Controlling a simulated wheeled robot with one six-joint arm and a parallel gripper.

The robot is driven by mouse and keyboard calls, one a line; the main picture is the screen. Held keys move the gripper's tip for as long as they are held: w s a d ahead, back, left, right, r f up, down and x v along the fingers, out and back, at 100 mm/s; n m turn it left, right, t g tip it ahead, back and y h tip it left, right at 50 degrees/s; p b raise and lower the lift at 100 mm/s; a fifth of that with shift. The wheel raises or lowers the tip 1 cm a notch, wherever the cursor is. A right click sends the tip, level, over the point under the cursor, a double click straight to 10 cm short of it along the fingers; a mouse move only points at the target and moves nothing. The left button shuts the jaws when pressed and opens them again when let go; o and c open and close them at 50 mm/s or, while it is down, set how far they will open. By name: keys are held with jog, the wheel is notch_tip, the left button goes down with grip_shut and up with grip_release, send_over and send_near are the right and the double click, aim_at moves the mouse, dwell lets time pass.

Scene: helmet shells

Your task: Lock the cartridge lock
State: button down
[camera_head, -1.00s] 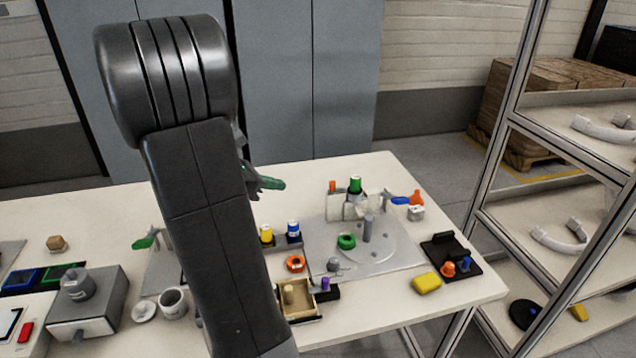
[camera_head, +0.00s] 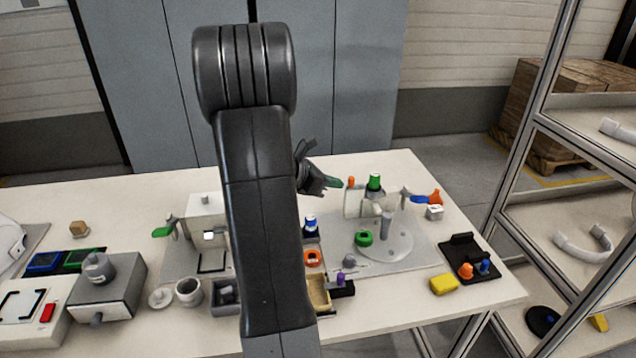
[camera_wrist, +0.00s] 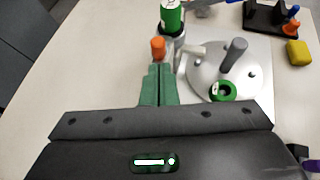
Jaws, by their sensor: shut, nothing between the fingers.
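A green-topped cartridge (camera_head: 375,182) stands upright in a pale holder (camera_head: 354,204) at the back of the round grey plate; it also shows at the top of the wrist view (camera_wrist: 172,18). A small orange knob (camera_head: 351,182) stands just left of the cartridge; I cannot tell for sure that it is the cartridge lock's handle. My gripper (camera_head: 337,182) has green fingertips, closed together and empty, just left of the knob in the head view. In the wrist view the fingertips (camera_wrist: 158,70) point at the orange knob (camera_wrist: 158,48), which shows right beyond them. Contact cannot be told.
A blue-handled lever (camera_head: 420,199) and an orange cone (camera_head: 436,196) stand right of the cartridge. A green ring (camera_head: 364,239) and a grey post (camera_head: 386,225) are on the plate. A yellow block (camera_head: 444,284) and a black tray (camera_head: 470,246) are at the right.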

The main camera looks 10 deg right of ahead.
jog(key=shift+w+d, duration=0.3)
jog(key=shift+d, duration=0.5)
